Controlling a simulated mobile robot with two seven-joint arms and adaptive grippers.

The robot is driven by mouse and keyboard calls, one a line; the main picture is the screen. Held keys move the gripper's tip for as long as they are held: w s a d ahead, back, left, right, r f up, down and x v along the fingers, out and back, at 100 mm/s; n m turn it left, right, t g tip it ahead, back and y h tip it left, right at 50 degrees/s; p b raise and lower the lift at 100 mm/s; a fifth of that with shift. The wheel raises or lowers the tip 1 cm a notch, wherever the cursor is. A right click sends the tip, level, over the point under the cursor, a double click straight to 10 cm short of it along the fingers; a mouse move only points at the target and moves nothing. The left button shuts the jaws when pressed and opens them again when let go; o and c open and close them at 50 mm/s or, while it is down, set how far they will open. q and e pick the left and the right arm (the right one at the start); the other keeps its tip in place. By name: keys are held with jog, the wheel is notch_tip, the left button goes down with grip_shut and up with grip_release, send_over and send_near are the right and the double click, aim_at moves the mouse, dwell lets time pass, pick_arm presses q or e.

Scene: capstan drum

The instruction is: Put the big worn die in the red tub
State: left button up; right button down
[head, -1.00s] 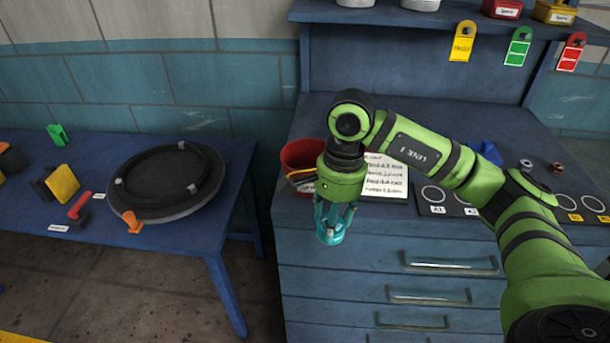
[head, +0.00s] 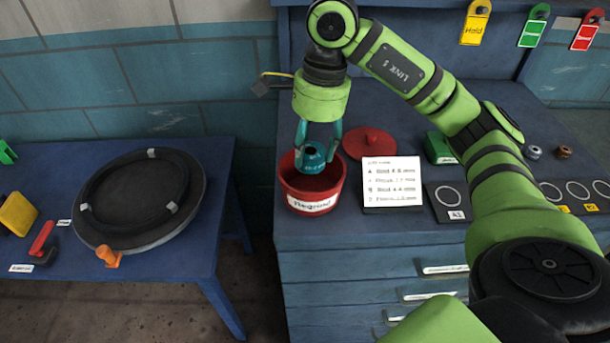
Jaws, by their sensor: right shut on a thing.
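The red tub (head: 330,197) stands at the left front of the blue bench top, open, with a white label reading "Regrind". My right gripper (head: 317,150) points down over its mouth. It is shut on a dark teal round die (head: 311,160) with a hole in it. The die overlaps the tub's opening in the picture; I cannot tell whether its lower part is below the rim. The fingers partly hide the die, and wear on it is too small to judge. My left gripper is not in view.
Further right are a green block (head: 440,148), a ring mat (head: 447,201) and two small dies (head: 534,152). A blue table (head: 190,245) with a black drum (head: 140,195) stands left, across a gap.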

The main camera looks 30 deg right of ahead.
aim_at(314, 163)
jog(key=shift+s+f, duration=0.2)
jog(key=shift+f, duration=0.45)
jog(key=shift+s+f, duration=0.15)
jog(key=shift+f, duration=1.1)
notch_tip(314, 163, down, 4)
jog(key=shift+w+r+p, duration=0.1)
jog(key=shift+w+p, duration=0.05)
jog(key=shift+p, duration=0.5)
jog(key=shift+f, duration=0.25)
jog(key=c, duration=0.8)
grip_release()
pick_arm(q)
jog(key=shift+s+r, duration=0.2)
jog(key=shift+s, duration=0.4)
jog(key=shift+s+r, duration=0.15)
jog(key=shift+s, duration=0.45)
